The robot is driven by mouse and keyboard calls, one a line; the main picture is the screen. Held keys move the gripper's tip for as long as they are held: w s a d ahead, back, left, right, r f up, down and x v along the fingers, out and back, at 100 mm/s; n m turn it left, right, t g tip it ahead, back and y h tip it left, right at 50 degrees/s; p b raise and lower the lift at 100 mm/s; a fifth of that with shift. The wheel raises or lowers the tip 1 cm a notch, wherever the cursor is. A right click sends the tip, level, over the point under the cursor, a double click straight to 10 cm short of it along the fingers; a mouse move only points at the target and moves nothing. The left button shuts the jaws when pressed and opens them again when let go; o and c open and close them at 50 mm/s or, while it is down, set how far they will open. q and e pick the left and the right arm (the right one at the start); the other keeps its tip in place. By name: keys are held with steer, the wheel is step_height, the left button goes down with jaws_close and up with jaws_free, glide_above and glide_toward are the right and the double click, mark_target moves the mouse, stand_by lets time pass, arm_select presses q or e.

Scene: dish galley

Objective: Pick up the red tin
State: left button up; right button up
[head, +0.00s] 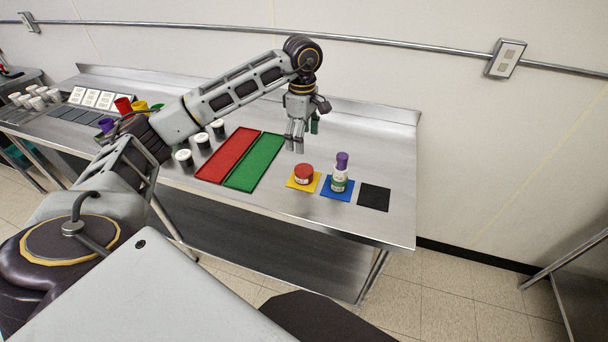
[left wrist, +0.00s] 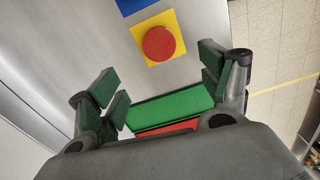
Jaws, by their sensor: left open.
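The red tin (head: 304,173) is short and round and stands on a yellow square mat (head: 291,184) near the table's front. In the left wrist view the red tin (left wrist: 158,44) shows from above on the yellow mat (left wrist: 139,33), beyond the fingers. My left gripper (head: 295,148) is above the table, behind and slightly left of the tin in the head view. In the left wrist view my left gripper (left wrist: 160,88) has its fingers wide apart, with nothing between them. It is apart from the tin. My right gripper does not show.
A bottle with a purple cap (head: 341,174) stands on a blue mat (head: 337,195) right of the tin. A black mat (head: 374,197) is bare. Red (head: 226,156) and green (head: 257,161) trays lie left. Several jars and cups stand farther left.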

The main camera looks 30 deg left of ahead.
arm_select(q)
glide_above(304, 169)
steer(key=f, duration=0.7)
steer(key=shift+s+a+f, duration=0.1)
steer(key=shift+a+f, duration=0.1)
steer(key=shift+f, duration=0.15)
steer(key=shift+f+p, duration=0.3)
steer(key=shift+f, duration=0.3)
steer(key=shift+d+f, duration=0.1)
steer(key=shift+f, duration=0.45)
step_height(304, 169, down, 3)
steer(key=shift+d+r+p, duration=0.1)
steer(key=shift+r+p, duration=0.05)
steer(key=shift+p, duration=0.3)
steer(key=shift+f, duration=0.6)
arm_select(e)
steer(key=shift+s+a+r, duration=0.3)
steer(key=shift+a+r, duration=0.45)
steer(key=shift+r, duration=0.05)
arm_select(q)
steer(key=shift+c, duration=0.4)
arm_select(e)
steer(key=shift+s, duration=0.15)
